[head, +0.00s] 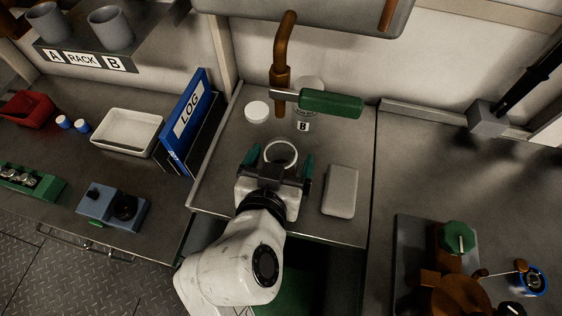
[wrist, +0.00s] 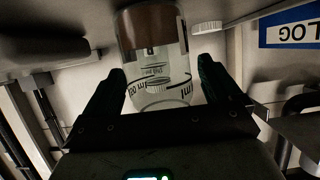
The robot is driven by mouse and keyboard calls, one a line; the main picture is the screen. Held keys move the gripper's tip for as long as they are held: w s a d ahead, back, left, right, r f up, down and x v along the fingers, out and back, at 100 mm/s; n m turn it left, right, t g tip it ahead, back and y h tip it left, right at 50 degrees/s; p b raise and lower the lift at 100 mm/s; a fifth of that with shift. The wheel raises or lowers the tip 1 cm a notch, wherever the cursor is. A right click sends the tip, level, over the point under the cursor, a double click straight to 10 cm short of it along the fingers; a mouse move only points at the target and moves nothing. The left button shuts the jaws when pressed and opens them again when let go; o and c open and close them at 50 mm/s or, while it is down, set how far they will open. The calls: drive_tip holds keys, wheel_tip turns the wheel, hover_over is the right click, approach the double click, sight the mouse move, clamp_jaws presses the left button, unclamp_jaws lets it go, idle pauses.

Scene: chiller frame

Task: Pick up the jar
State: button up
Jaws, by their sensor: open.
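A clear glass jar (wrist: 158,72) with printed volume marks and brown contents shows between my open fingers in the wrist view. Its open round rim (head: 281,154) shows between the fingertips in the head view; most of its body is hidden by my gripper (head: 281,160). In the wrist view my gripper (wrist: 162,72) has one dark green finger on each side of the jar, with gaps visible. A second clear jar labelled B (head: 304,124) stands behind, partly covered by a green-handled tap.
The green tap handle (head: 331,103) on a copper pipe (head: 282,75) hangs just behind the jar. A white lid (head: 257,111) lies to the left and a grey block (head: 341,190) to the right. A blue LOG binder (head: 187,122) stands at the left edge.

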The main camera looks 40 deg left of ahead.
drive_tip(key=shift+x, duration=0.85)
drive_tip(key=c, duration=1.2)
